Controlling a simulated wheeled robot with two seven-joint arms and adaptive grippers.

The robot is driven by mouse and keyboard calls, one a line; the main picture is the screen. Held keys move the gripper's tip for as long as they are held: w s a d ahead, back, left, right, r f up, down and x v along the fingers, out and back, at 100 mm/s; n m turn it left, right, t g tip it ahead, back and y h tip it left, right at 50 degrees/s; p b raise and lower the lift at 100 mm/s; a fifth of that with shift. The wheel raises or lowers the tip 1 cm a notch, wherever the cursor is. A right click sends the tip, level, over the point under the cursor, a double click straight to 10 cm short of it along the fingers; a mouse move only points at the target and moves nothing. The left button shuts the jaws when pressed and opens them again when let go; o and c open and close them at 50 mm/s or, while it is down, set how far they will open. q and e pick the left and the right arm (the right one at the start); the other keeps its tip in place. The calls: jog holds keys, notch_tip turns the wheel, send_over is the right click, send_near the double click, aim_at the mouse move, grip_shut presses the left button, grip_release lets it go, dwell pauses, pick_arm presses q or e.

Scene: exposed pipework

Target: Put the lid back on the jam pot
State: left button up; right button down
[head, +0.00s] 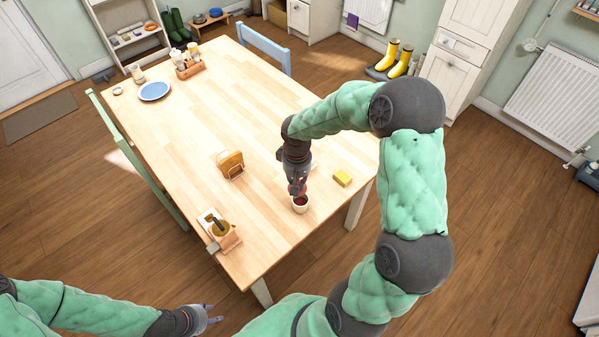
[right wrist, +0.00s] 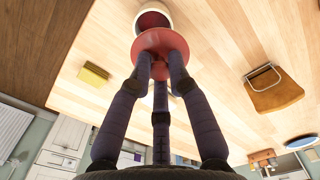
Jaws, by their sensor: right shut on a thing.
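My right gripper (head: 297,186) is shut on a red lid (right wrist: 160,39) and points down over the table. The jam pot (head: 300,206), a small pale pot with dark red jam inside, stands upright near the table's right-hand edge, just below the gripper. In the right wrist view, the open pot (right wrist: 152,19) shows partly behind the lid. The lid is close to its mouth and off to one side; I cannot tell whether they touch. My left gripper (head: 212,314) is empty and open, low in front of the table.
A yellow sponge (head: 342,178) lies right of the pot. A blue plate (head: 154,91) and a condiment caddy (head: 188,67) are far off. The table (head: 218,119) is clear mid-way.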

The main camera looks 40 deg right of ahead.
aim_at(301, 192)
jog(key=shift+s+d+r, duration=0.2)
jog(key=shift+d, duration=0.15)
jog(key=shift+d+f, duration=0.1)
notch_tip(301, 192, down, 6)
jog(key=b, duration=0.4)
jog(key=shift+f+b, duration=0.15)
jog(key=shift+b, duration=0.2)
jog(key=shift+f, duration=0.15)
dwell(1.7)
jog(key=c, duration=1.1)
grip_release()
jog(key=o, duration=0.5)
